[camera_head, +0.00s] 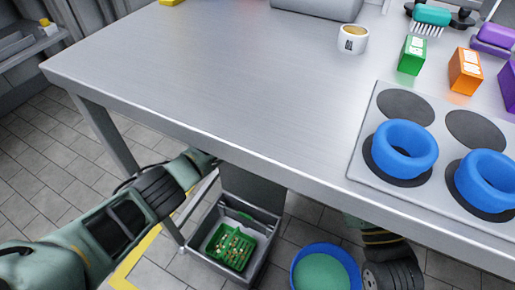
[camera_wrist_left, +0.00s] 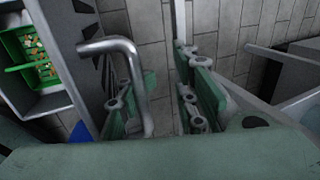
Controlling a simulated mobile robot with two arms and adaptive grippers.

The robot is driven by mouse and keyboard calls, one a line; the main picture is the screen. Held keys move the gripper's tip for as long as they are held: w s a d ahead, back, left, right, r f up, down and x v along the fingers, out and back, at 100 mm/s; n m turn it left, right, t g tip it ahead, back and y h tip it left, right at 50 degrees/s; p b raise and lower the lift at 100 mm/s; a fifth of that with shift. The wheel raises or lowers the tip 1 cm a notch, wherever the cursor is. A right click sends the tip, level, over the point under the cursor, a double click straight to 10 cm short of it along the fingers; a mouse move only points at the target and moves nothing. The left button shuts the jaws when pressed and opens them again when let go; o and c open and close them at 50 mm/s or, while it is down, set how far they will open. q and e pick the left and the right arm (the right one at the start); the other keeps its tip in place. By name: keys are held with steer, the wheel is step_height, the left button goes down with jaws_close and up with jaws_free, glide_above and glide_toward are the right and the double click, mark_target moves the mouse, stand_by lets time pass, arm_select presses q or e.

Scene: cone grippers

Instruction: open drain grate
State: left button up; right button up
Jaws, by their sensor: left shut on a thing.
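An open metal drain box (camera_head: 190,250) stands on the floor under the table, with a green basket (camera_head: 230,247) of small bits inside. A grey panel (camera_head: 252,192), seemingly the raised grate, stands upright behind it. In the left wrist view a bent metal handle (camera_wrist_left: 113,46) stands in front of a slotted metal plate (camera_wrist_left: 62,45), and the green basket (camera_wrist_left: 38,58) shows at the left. My left gripper (camera_head: 207,160), mostly hidden by the table edge, is shut on the handle; its fingers (camera_wrist_left: 165,110) show beside the bar. My right gripper is hidden under the table.
The steel table (camera_head: 230,80) overhangs the drain. My right wrist (camera_head: 385,265) is beside a blue tub (camera_head: 325,250) with green contents. A hob (camera_head: 365,175) with two blue rings (camera_head: 405,165) and a white cup (camera_head: 353,39) are on the table. Tiled floor (camera_head: 50,170) is clear at left.

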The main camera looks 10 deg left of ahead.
arm_select(q)
steer(key=v, duration=1)
steer(key=shift+w+d+r, duration=0.1)
steer(key=shift+w+r, duration=0.2)
steer(key=shift+w, duration=0.05)
steer(key=shift+s+r, duration=0.45)
steer(key=shift+r, duration=0.25)
